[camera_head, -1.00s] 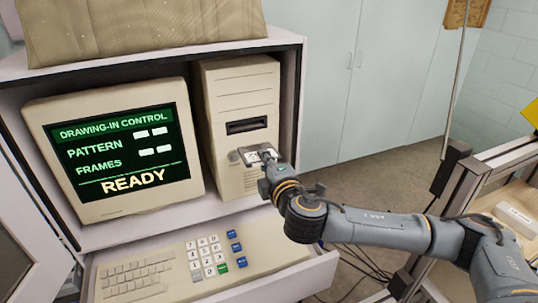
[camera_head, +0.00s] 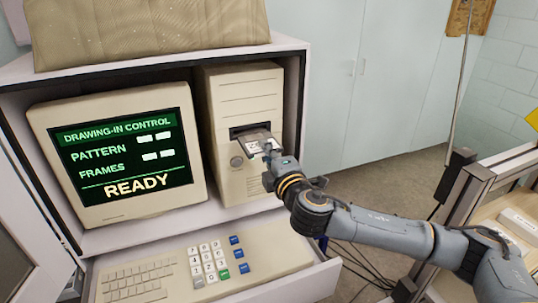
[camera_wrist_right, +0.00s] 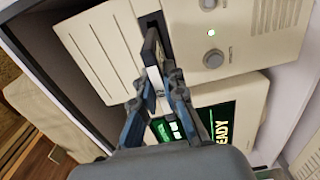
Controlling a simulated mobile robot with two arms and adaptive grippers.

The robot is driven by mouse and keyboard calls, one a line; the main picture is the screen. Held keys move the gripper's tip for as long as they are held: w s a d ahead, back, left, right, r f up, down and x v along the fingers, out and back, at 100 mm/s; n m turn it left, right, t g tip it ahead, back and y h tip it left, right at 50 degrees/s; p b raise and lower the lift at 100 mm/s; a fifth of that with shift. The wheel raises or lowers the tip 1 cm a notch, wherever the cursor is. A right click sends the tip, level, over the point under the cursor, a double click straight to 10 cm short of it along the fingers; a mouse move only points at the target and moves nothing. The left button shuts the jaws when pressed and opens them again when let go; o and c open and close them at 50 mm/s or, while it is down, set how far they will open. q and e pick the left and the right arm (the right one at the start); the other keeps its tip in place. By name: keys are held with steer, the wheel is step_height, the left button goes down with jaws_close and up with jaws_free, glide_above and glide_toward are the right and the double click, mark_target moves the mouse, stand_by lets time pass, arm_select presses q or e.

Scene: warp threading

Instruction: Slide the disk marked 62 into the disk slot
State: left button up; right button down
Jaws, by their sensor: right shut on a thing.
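The disk (camera_head: 258,141), grey with a white label, is in the grip of my right gripper (camera_head: 270,153). Its marking is too small to read. The disk slot (camera_head: 236,132) is a dark wide opening in the front of the beige computer tower (camera_head: 238,98). The disk's far edge is at the slot mouth; I cannot tell how deep it is in. In the right wrist view the disk (camera_wrist_right: 152,48) shows edge-on, lined up with the slot, between the shut fingers (camera_wrist_right: 156,84). My left gripper is not in view.
A monitor (camera_head: 122,153) reading READY stands left of the tower in the cabinet. A round button (camera_head: 237,162) sits below the slot. A drawer with a keyboard and keypad (camera_head: 215,262) is pulled out below. A metal frame (camera_head: 462,205) stands at the right.

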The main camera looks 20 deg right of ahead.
mark_target(256, 134)
steer(key=shift+w+a+b, duration=0.15)
steer(key=shift+w+b, duration=0.35)
steer(key=shift+w, duration=3.65)
steer(key=shift+r, duration=0.1)
steer(key=shift+w+d+r, duration=0.2)
steer(key=shift+d+r, duration=0.1)
steer(key=shift+r, duration=0.35)
steer(key=c, duration=1.3)
jaws_free()
steer(key=shift+a, duration=0.1)
steer(key=shift+c, duration=0.2)
steer(key=shift+w+a+f, duration=0.15)
steer(key=shift+w+f, duration=0.1)
steer(key=shift+f, duration=0.2)
steer(key=shift+w+f, duration=0.2)
steer(key=shift+f, duration=0.1)
steer(key=shift+s, duration=0.1)
